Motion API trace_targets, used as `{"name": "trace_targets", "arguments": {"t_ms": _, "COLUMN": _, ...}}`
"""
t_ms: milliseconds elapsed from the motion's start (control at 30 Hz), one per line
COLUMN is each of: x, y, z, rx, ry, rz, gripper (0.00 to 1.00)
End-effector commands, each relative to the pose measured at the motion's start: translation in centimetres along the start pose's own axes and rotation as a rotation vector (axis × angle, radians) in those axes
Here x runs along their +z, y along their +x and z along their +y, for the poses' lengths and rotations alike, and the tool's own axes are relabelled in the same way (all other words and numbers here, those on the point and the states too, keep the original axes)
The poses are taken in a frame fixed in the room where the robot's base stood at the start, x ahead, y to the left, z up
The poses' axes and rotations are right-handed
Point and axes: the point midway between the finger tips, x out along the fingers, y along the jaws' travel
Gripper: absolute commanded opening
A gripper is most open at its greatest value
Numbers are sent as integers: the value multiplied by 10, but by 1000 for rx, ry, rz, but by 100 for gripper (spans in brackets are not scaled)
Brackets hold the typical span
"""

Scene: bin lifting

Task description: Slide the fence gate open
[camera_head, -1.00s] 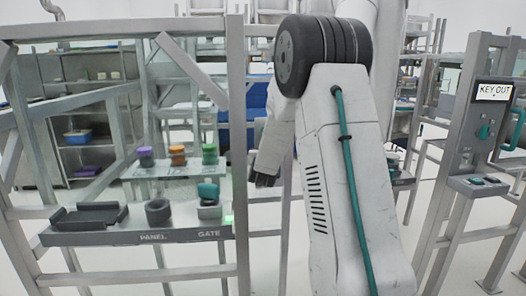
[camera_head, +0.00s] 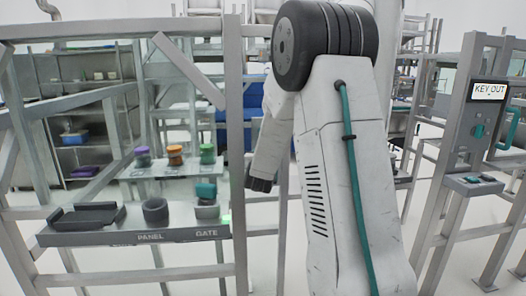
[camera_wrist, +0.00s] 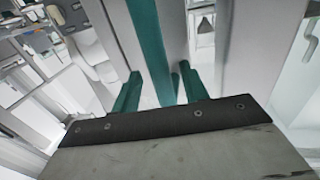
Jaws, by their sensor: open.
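The grey metal fence stands across the head view, with an upright post (camera_head: 235,130) left of my arm. I cannot tell for sure which section is the gate. In the wrist view a teal bar (camera_wrist: 148,40), like a handle, runs down in front of a pale post and lies between my fingers. My gripper (camera_wrist: 160,90) has two teal fingers set apart, one on each side of the bar. I cannot tell whether they touch it. In the head view my arm hides most of the middle, and the fingers are not clearly seen.
A panel post (camera_head: 470,135) with a "KEY OUT" display and a teal handle (camera_head: 510,129) stands at the right. A shelf (camera_head: 125,237) marked "PANEL" and "GATE" holds a dark tray and cups at the left. Racks stand behind the fence.

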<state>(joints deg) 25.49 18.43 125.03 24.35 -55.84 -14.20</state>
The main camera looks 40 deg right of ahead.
Motion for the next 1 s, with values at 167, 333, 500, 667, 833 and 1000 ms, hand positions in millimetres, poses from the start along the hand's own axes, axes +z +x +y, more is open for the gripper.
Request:
{"name": "trace_targets", "arguments": {"t_ms": 167, "x": 0, "y": -29, "z": -1, "rx": -3, "ry": -1, "rz": -1, "gripper": 44}}
{"name": "trace_targets", "arguments": {"t_ms": 333, "x": 1, "y": -42, "z": -2, "rx": -3, "ry": -1, "rz": -1, "gripper": 44}}
{"name": "trace_targets", "arguments": {"t_ms": 500, "x": 1, "y": -43, "z": -2, "rx": -3, "ry": -1, "rz": -1, "gripper": 44}}
{"name": "trace_targets", "arguments": {"t_ms": 667, "x": 1, "y": -43, "z": -2, "rx": -3, "ry": -1, "rz": -1, "gripper": 44}}
{"name": "trace_targets", "arguments": {"t_ms": 833, "x": 1, "y": -43, "z": -2, "rx": -3, "ry": -1, "rz": -1, "gripper": 44}}
{"name": "trace_targets", "arguments": {"t_ms": 1000, "x": 10, "y": -43, "z": -4, "rx": -15, "ry": 10, "rz": -44, "gripper": 44}}
